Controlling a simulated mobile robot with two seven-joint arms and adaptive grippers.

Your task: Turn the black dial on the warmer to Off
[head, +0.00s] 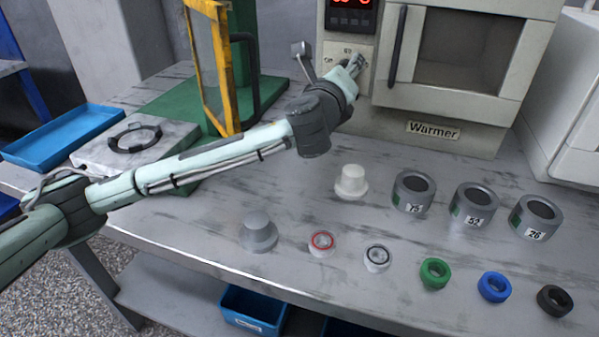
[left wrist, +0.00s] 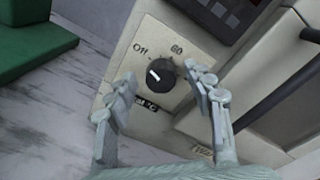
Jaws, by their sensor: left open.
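The Warmer (head: 432,131) is a beige oven-like unit at the back of the table. Its black dial (left wrist: 161,77) sits on a light panel in the left wrist view, with "Off" printed at its upper left and "60" above it. A short white mark shows on the dial's left side; its exact setting is hard to tell. My left gripper (head: 354,66) is in front of this panel and hides the dial in the head view. In the left wrist view the gripper (left wrist: 160,82) is open, its fingers apart on either side of the dial, with no clear contact. My right gripper is not in view.
A red-lit display (head: 352,15) is above the panel, and the Warmer's door handle (head: 397,45) is just right of the gripper. A yellow-framed green stand (head: 211,70) is at the left. Cups, cans (head: 414,192) and coloured rings (head: 435,273) occupy the table front.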

